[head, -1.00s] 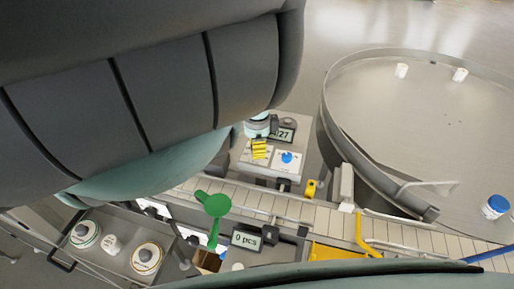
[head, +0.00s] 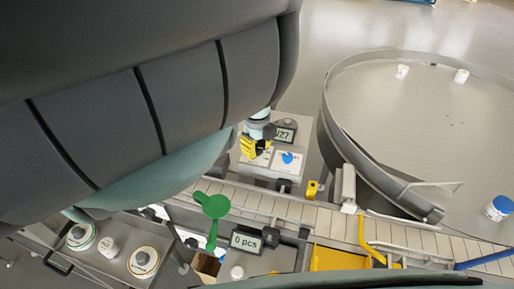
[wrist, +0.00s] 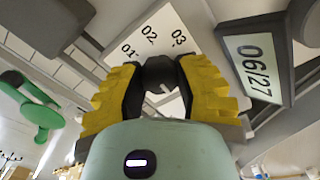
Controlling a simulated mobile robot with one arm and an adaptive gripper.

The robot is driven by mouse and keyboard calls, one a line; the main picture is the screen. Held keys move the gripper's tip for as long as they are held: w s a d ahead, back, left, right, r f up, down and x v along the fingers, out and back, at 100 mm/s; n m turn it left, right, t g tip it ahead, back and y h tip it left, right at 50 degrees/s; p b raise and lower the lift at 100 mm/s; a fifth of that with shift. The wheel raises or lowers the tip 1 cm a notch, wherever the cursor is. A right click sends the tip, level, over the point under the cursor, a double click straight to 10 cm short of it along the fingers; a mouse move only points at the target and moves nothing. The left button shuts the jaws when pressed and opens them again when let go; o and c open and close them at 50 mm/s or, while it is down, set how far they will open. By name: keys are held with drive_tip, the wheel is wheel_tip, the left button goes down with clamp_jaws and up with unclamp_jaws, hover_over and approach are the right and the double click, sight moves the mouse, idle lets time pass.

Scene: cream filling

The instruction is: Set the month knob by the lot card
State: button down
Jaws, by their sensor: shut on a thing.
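My gripper (wrist: 159,88) has yellow ribbed fingers, closed on the dark month knob (wrist: 158,68) in the wrist view. A white dial plate (wrist: 150,38) behind the knob shows 01, 02 and 03; the rest of the dial is hidden by the fingers. A display (wrist: 259,68) to the right reads 06/27. In the head view my gripper (head: 255,146) is at the left of the grey panel box and covers the knob; the display (head: 285,134) is partly hidden there. I cannot make out a lot card.
A conveyor (head: 290,208) runs in front, with a green lever (head: 213,207) and a "0 pcs" display (head: 246,241). A large round metal table (head: 420,120) stands at the right.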

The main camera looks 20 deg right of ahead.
drive_tip(key=shift+w+m, duration=0.1)
drive_tip(key=shift+m, duration=1.4)
drive_tip(key=c, duration=0.6)
unclamp_jaws()
drive_tip(key=shift+o, duration=0.2)
